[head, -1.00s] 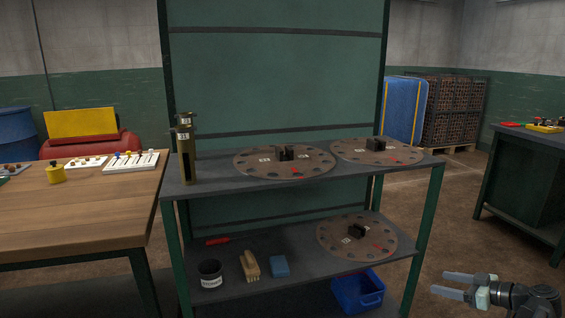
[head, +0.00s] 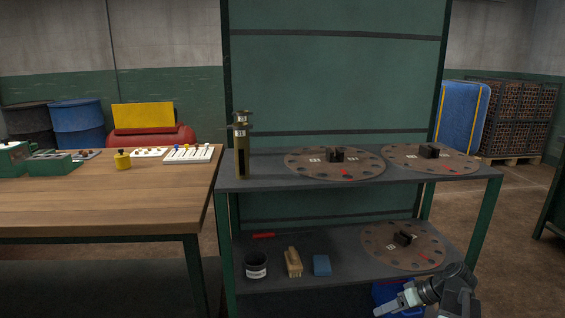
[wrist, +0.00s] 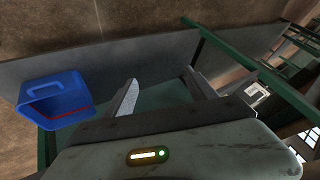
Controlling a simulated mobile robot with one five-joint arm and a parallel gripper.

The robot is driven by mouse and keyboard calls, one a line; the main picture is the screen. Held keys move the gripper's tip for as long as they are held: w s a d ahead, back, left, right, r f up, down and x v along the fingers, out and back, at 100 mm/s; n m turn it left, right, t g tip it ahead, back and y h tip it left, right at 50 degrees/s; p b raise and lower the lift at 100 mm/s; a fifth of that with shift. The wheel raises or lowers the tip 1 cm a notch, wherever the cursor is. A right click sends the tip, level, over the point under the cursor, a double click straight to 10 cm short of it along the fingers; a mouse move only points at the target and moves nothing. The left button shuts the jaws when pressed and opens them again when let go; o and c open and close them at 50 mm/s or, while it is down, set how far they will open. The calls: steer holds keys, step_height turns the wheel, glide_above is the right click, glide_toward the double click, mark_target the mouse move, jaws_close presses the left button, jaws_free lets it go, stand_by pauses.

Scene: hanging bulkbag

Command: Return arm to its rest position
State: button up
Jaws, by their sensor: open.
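My gripper (head: 396,301) is at the lower right of the head view, in front of the shelf unit's lower right part. Its fingers point left, and it overlaps the blue bin in the picture. In the wrist view, my gripper (wrist: 160,95) has its two fingers spread apart with nothing between them. The arm's wrist links show just right of the fingers in the head view; the rest of the arm is out of frame.
A shelf unit (head: 275,187) holds round perforated discs (head: 334,164) and a brass cylinder (head: 241,150). A blue bin (head: 383,291) sits below; it also shows in the wrist view (wrist: 55,92). A wooden table (head: 100,205) stands left. Open floor (head: 520,225) lies right.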

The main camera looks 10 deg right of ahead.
steer(key=a+f+m+g+h+p, duration=0.1)
steer(key=a+f+g+h, duration=0.15)
steer(key=a, duration=1.15)
steer(key=a+f+m+g+h, duration=0.1)
steer(key=a+f+g+h, duration=0.15)
steer(key=a, duration=1.05)
step_height(320, 180, up, 39)
steer(key=p, duration=3.8)
steer(key=shift+s+a+h, duration=0.15)
steer(key=shift+a+h, duration=0.2)
steer(key=shift+h, duration=0.05)
